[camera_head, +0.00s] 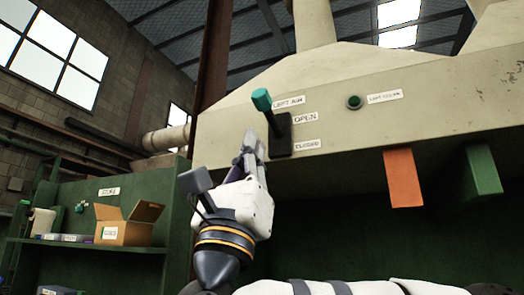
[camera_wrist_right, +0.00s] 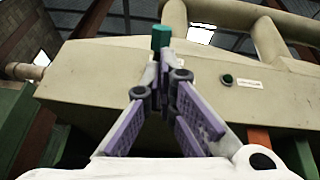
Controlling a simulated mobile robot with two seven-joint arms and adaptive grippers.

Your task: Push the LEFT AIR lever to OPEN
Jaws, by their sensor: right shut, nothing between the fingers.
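The LEFT AIR lever (camera_head: 262,100) has a teal knob on a dark stem. It comes out of a black slotted plate (camera_head: 280,138) on the beige machine front and leans up and left, its knob higher than the OPEN label (camera_head: 305,118). The CLOSED label (camera_head: 306,144) is lower down. My right gripper (camera_head: 252,140) is shut and empty, just below and left of the stem. In the right wrist view the teal knob (camera_wrist_right: 161,37) shows right above the purple-padded fingertips (camera_wrist_right: 164,62). I cannot tell whether they touch the lever. My left gripper is out of view.
A green button (camera_head: 354,102) sits right of the lever. An orange block (camera_head: 403,178) and a green block (camera_head: 481,171) hang from the machine's lower edge. A cardboard box (camera_head: 127,222) stands on green shelving at left.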

